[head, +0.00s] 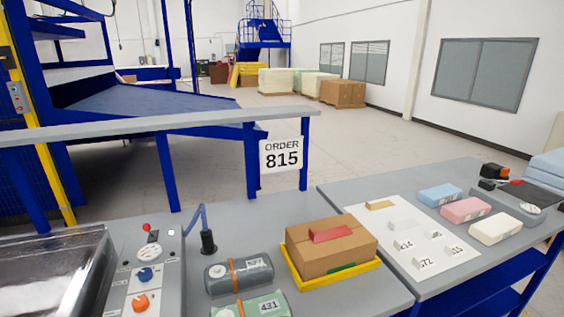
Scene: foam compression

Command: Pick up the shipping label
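Neither of my grippers shows in the head view. I cannot tell for sure which item is the shipping label. Several small white tags lie on a white sheet (365,212) on the right table, among them a tag marked 72 (426,263) and a tag marked 14 (404,244). A plain white piece (403,225) and a tan piece (380,205) lie behind them. A brown cardboard box (312,262) with a red piece (331,234) on top sits in a yellow tray (345,281).
Rolled bundles, one grey (239,274) and one green marked 431 (252,306), lie left of the tray. A control panel (140,275) is further left. Blue (439,194), pink (465,209) and cream (496,229) foam blocks stand right. An ORDER 815 sign (281,154) hangs behind.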

